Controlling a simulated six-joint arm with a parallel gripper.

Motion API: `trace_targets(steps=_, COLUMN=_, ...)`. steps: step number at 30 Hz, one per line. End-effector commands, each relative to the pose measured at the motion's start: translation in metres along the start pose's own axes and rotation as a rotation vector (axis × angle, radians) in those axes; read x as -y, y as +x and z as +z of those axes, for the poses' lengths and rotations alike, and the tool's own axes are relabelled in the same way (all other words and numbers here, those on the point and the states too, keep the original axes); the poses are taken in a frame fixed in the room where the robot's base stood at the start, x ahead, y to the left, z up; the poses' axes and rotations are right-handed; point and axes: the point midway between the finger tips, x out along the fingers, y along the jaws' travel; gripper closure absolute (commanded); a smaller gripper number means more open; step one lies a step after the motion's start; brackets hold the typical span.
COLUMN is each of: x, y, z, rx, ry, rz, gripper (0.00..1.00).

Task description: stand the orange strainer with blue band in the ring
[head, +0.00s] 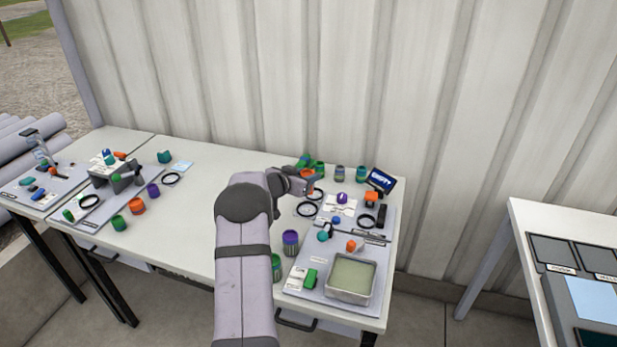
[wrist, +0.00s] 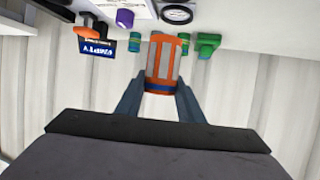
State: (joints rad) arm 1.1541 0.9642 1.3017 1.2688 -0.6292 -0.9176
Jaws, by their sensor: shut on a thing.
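My gripper (wrist: 159,98) is shut on the orange strainer with blue band (wrist: 164,60). In the wrist view its two blue-grey fingers grip it from both sides at the blue band. In the head view the strainer (head: 307,172) is small and partly hidden by my gripper (head: 309,184), at the back of the right worktop. A dark ring (wrist: 177,14) also shows in the wrist view, apart from the strainer. I cannot tell which ring is meant.
Green containers (head: 318,168) and a teal one (head: 361,173) stand along the back, with a dark blue sign (head: 381,181) at right. A metal tray (head: 351,296) and a purple container (head: 290,242) are nearer the front. The table left of my arm has bare room.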

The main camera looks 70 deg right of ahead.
Motion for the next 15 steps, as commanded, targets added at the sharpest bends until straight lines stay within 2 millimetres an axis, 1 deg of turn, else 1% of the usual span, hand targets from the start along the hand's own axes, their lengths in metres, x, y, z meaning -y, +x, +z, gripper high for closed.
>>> trace_targets(steps=15, x=-0.001, y=0.010, z=0.025, rx=-0.001, ry=0.001, rz=0.001, gripper=0.91)
